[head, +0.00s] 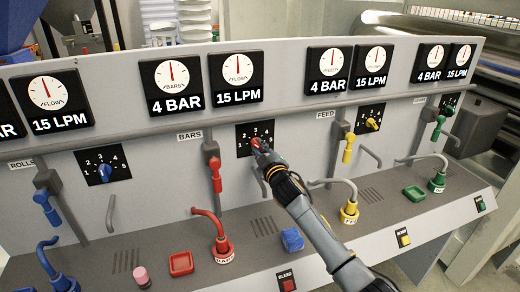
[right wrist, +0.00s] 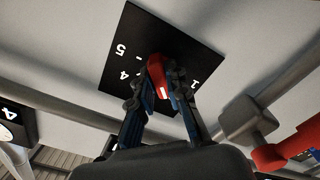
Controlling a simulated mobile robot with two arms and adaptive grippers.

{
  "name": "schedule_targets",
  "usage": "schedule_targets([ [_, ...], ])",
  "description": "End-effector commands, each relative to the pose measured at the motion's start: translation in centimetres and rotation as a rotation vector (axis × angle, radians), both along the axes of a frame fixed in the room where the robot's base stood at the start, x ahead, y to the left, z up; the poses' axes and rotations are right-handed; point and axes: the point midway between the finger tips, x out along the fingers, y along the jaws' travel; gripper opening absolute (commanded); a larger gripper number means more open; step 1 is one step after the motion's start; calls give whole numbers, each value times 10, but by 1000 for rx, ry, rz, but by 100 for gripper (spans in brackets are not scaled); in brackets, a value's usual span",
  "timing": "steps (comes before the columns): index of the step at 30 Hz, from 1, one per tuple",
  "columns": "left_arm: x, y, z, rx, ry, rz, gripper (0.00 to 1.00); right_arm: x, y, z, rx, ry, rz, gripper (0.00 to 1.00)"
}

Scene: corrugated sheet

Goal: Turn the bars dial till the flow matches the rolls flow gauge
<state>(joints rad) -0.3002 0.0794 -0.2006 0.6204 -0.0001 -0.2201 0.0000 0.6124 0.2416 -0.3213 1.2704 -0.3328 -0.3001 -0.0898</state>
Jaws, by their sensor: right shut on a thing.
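The bars dial is a red knob (right wrist: 155,63) on a black numbered plate (head: 243,141), right of the BARS label. My right gripper (right wrist: 160,88) is shut on this knob, with one finger on each side; it also shows in the head view (head: 259,146), covering part of the plate. The bars flow gauge (head: 236,77) reads 15 LPM, its red needle roughly upright. The rolls flow gauge (head: 53,101) at the left also reads 15 LPM, needle near upright. The bars pressure gauge (head: 172,84) reads 4 BAR. My left gripper is not in view.
A blue rolls dial (head: 104,172) and a yellow feed dial (head: 372,123) sit either side. Red lever (head: 215,175) and red spout (head: 220,240) stand left of my right arm. A blue block (head: 292,239) lies on the ledge beside the arm.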

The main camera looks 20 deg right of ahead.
Motion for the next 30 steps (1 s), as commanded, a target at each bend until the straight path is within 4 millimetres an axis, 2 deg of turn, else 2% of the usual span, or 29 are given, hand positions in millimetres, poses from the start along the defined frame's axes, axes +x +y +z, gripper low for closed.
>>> schedule_targets([
  [5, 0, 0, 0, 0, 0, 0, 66, 0, 0, -1, 0, 1, 0, 0],
  [6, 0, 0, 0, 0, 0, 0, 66, 0, 0, -1, 0, 1, 0, 17],
  [9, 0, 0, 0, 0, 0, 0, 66, 0, 0, -1, 1, 1, 0, 37],
  [22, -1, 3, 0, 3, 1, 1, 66, -6, -1, -1, 1, 1, -1, 38],
  [26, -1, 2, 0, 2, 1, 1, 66, -20, -1, -2, 0, 1, 1, 38],
  [30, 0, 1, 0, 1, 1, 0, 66, -46, -2, -2, -1, 2, 1, 38],
])
